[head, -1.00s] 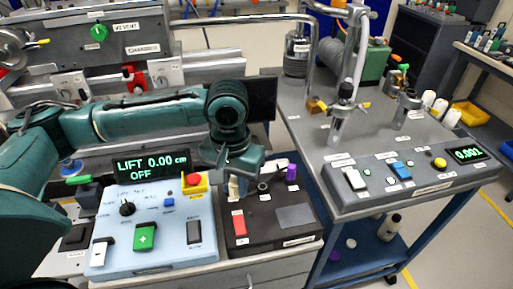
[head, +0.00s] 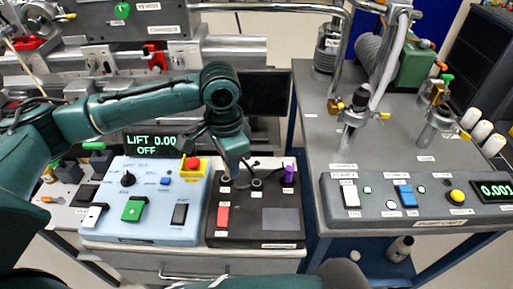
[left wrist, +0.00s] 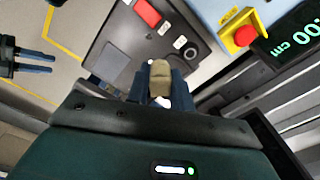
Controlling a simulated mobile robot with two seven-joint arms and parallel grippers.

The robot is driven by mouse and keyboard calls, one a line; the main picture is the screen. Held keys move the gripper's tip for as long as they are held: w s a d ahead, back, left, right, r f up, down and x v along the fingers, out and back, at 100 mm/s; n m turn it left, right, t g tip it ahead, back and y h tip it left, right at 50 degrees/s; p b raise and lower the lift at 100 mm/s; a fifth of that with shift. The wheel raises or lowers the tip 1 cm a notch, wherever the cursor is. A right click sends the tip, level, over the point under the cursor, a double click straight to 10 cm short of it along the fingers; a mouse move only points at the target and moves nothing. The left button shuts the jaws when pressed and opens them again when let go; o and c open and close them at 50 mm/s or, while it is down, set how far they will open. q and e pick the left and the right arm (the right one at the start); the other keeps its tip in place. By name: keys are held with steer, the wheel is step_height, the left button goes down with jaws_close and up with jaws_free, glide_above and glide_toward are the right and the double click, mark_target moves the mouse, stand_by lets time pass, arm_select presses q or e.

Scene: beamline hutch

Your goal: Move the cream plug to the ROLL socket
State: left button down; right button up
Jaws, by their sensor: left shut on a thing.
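My left gripper (head: 236,175) is over the back left part of the black box (head: 240,237). In the left wrist view the gripper (left wrist: 160,88) is shut on the cream plug (left wrist: 160,78), which shows tan between the fingers. The plug's lower end and any contact with a socket are hidden. The black box carries a purple plug (head: 289,173) at its back right and a dark round ring (head: 257,183) between that plug and my gripper. The socket labels are too small to read. My right gripper (left wrist: 35,62) shows at the left wrist view's edge, its two fingers apart and empty.
The blue control box (head: 150,220) with a red stop button (head: 193,163) stands left of the black box, with a lift display (head: 151,144) behind it. A red switch (head: 223,216) is on the black box. A grey table (head: 375,155) with clamps stands to the right.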

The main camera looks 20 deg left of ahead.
arm_select(q)
steer(key=w+d+f+m, duration=0.1)
steer(key=w+f+m, duration=0.1)
steer(key=m, duration=0.7)
steer(key=w+d+f+m, duration=0.1)
steer(key=w+f+m, duration=0.1)
steer(key=m, duration=0.7)
steer(key=w+d+f+m+p, duration=0.1)
steer(key=w+d+f+m, duration=0.1)
steer(key=m, duration=0.7)
step_height(320, 180, down, 2)
steer(key=b, duration=0.3)
steer(key=shift+f, duration=0.4)
arm_select(e)
steer(key=shift+a+f, duration=0.25)
steer(key=shift+a, duration=0.15)
arm_select(q)
steer(key=shift+f+b, duration=0.1)
steer(key=shift+b, duration=0.2)
arm_select(e)
steer(key=shift+w+r+t, duration=0.1)
steer(key=shift+w+t, duration=0.15)
steer(key=shift+t, duration=0.05)
